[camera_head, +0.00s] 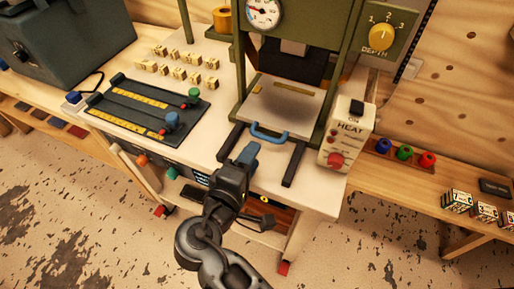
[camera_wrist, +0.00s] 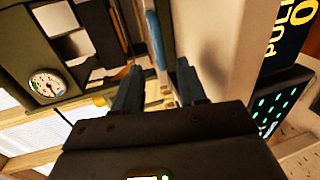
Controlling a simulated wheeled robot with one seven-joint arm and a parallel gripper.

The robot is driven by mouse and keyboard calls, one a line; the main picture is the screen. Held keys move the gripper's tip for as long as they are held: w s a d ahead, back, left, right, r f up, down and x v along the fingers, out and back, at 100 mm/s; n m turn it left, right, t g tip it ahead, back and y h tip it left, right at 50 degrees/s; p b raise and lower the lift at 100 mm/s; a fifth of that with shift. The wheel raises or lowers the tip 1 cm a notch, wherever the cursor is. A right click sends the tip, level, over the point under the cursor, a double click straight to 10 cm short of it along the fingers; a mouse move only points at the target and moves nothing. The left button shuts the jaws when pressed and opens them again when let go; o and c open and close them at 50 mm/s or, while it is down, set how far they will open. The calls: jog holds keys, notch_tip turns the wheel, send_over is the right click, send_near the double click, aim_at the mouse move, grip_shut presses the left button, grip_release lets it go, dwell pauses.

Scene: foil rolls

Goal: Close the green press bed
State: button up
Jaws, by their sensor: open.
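The green press (camera_head: 336,62) stands on the white-topped bench. Its pale bed plate (camera_head: 287,106), with a gold strip on top, sits low between the press posts. Two dark rails (camera_head: 294,163) stick out in front of the press. A blue curved handle (camera_head: 268,136) is on the bed's front edge. My gripper (camera_head: 247,156) is open and empty, just in front of and left of the handle in the head view. In the wrist view the blue handle (camera_wrist: 153,38) shows beyond the gap between my open fingers (camera_wrist: 158,72). I cannot tell whether they touch it.
A HEAT control box (camera_head: 346,137) stands right of the bed. A dark tray with two yellow strips (camera_head: 150,108) and small letter blocks (camera_head: 177,73) lie left of the rails. A yellow DEPTH dial (camera_head: 381,37) is at upper right. Space directly before the handle is clear apart from my arm.

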jog(key=shift+v, duration=0.8)
jog(key=shift+n, duration=0.3)
jog(key=shift+c, duration=1.4)
jog(key=shift+s+f+n, duration=0.1)
jog(key=shift+s+n, duration=0.15)
jog(key=shift+n, duration=0.25)
jog(key=shift+c, duration=0.7)
jog(key=s+n, duration=0.2)
jog(key=n, duration=0.3)
jog(key=s+a+n+b, duration=0.1)
jog(key=s+n, duration=0.1)
jog(key=n, duration=0.2)
jog(key=s+n+t+b, duration=0.1)
jog(key=s+n, duration=0.1)
jog(key=n, duration=0.3)
jog(key=shift+s+a+f+n, duration=0.2)
jog(key=shift+a+f+n, duration=0.1)
jog(key=shift+f, duration=0.1)
grip_shut()
jog(key=n, duration=0.2)
send_near(267, 140)
jog(key=x, duration=0.5)
jog(key=shift+f, duration=0.2)
jog(key=shift+w+d+r, duration=0.1)
jog(key=shift+w+d, duration=0.1)
jog(key=shift+w, duration=0.5)
